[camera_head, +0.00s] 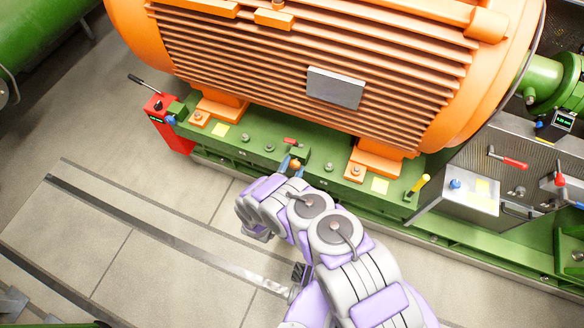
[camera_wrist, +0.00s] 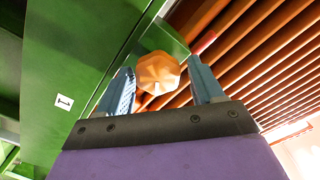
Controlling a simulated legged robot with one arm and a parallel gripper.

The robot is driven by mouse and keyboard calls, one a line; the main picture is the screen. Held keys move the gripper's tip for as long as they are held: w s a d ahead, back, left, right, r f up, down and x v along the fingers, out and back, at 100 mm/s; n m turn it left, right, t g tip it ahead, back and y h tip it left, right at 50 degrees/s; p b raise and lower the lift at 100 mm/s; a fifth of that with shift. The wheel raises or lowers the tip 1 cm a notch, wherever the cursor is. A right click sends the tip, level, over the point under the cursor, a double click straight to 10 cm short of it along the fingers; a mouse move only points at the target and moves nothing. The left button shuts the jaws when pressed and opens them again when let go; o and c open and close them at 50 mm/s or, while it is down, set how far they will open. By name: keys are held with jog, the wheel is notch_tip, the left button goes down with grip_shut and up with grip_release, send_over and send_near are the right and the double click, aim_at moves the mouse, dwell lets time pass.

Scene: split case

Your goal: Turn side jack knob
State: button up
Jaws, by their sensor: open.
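The side jack knob (camera_wrist: 158,73) is orange and faceted. In the wrist view it shows between the two blue fingers of my gripper (camera_wrist: 161,86), with a gap to the right finger and little or none to the left one. Whether a finger touches it, I cannot tell. In the head view the knob (camera_head: 296,164) is a small orange spot at the green base's edge, below the orange motor (camera_head: 300,45). My gripper (camera_head: 291,166) is open there, mostly hidden by my arm.
The green base (camera_head: 250,140) carries bolts, yellow labels and a red-handled part (camera_head: 291,141) just behind the knob. A red box with a lever (camera_head: 158,105) stands at left. A metal cart with tools (camera_head: 490,170) stands at right. The floor (camera_head: 130,215) at left is mostly clear.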

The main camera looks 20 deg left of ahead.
jog(key=shift+d+f, duration=0.1)
jog(key=shift+d, duration=0.1)
jog(key=s+a, duration=0.1)
jog(key=s, duration=1.6)
jog(key=shift+s+a, duration=0.15)
jog(key=shift+a, duration=0.25)
